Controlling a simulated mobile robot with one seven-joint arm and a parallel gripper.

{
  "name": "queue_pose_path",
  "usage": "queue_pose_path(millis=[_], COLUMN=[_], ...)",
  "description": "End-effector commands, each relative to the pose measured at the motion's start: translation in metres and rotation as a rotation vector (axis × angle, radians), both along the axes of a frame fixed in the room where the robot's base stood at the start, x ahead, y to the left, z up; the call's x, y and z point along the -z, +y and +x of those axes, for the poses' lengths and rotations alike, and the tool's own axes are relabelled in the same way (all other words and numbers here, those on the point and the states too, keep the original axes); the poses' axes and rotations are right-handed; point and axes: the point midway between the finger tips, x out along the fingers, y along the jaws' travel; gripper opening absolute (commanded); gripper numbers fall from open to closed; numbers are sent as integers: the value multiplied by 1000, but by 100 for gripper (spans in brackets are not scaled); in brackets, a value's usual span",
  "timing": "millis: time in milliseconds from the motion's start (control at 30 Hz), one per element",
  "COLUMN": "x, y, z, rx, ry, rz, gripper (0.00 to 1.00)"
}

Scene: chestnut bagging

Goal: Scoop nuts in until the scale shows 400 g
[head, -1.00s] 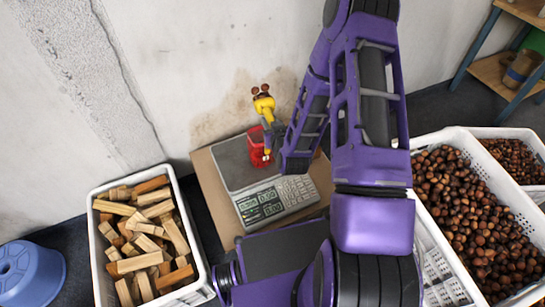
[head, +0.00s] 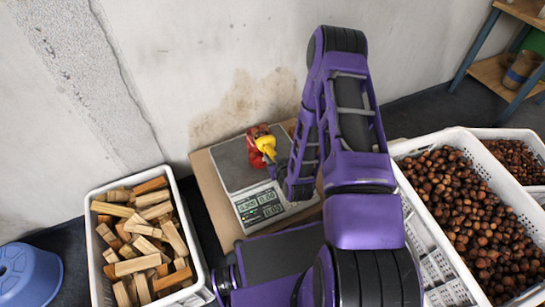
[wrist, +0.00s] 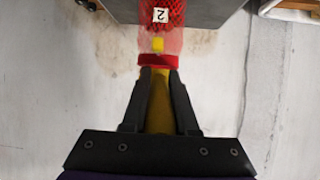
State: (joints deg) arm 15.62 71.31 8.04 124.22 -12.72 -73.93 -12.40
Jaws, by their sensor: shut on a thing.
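The scale (head: 236,170) stands on a brown board, with a red net bag (head: 254,131) on its pan. My gripper (wrist: 159,78) is shut on the yellow handle of a scoop (head: 266,145). The scoop is over the bag's mouth and tilted down towards it. In the wrist view the bag (wrist: 175,14) shows red netting and a white tag marked 2. Whether nuts remain in the scoop is hidden. The display (head: 260,206) is lit, but its left figure is too small to read surely; the others look like 0.00.
A white crate (head: 418,207) of chestnuts (head: 470,215) stands at the right, with another crate of nuts behind it. A white crate (head: 92,245) of wood blocks stands at the left, near a blue stool (head: 32,275). The wall is close behind the scale.

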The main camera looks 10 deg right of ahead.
Motion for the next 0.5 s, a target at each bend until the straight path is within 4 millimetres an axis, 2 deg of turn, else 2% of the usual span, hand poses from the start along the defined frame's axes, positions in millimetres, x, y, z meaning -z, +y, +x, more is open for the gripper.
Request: queue_pose_path(millis=[100, 500], x=[-3, -21], y=[1, 1], z=[3, 11], rx=[-1, -1], ry=[83, 233], rz=[-8, -24], gripper=[0, 0])
